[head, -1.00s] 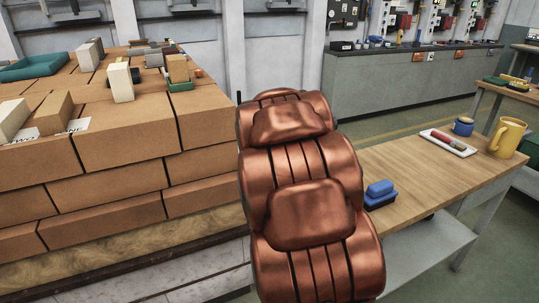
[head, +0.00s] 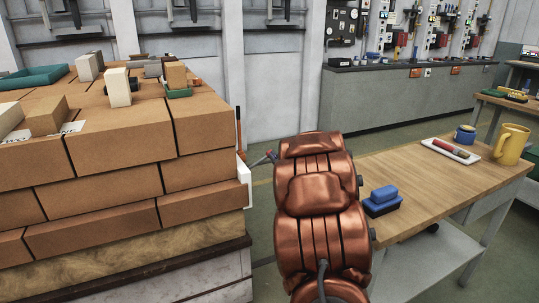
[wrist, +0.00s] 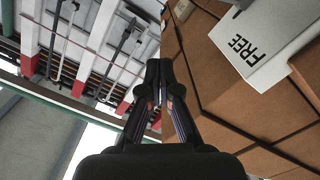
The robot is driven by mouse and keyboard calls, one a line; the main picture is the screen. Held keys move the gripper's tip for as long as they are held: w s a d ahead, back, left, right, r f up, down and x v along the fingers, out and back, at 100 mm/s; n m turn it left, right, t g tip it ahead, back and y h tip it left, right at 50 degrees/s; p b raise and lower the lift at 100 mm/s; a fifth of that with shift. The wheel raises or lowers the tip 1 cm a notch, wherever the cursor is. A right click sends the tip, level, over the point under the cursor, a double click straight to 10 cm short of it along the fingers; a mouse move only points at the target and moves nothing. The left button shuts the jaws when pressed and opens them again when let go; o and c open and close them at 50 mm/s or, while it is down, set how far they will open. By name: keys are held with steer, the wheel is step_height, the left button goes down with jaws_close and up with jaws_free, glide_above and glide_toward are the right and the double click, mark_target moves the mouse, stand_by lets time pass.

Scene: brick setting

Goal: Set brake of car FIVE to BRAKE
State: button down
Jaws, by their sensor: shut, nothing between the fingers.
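My gripper (wrist: 159,68) points away from the wrist camera with its dark fingers together and nothing between them. A white plate lettered FREE (wrist: 250,45) is at the upper right of the wrist view, beside brown bricks, apart from my fingers in the picture. In the head view, a white plate (head: 244,181) shows at the right end of the brick stack. A thin upright dark piece with an orange part (head: 239,128) stands just above it; I cannot tell whether it is the brake lever. My copper arm hides part of this area. No FIVE or BRAKE lettering is readable.
The brick-loaded car (head: 120,195) fills the left, with loose blocks and a green tray (head: 35,77) on top. A wooden table (head: 425,175) at right holds a blue brush-like block (head: 383,200), a white tray (head: 451,151) and a yellow mug (head: 511,145). Floor shows between stack and wall.

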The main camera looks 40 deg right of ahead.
mark_target(269, 152)
steer(key=shift+w+d+f, duration=0.6)
steer(key=shift+w+d, duration=0.4)
steer(key=shift+w, duration=0.55)
steer(key=shift+w+d+f, duration=0.55)
steer(key=shift+w+d, duration=0.45)
steer(key=shift+w, duration=0.55)
steer(key=shift+w+d+f, duration=0.6)
steer(key=shift+w+d, duration=0.4)
steer(key=shift+w, duration=0.55)
steer(key=shift+p, duration=0.3)
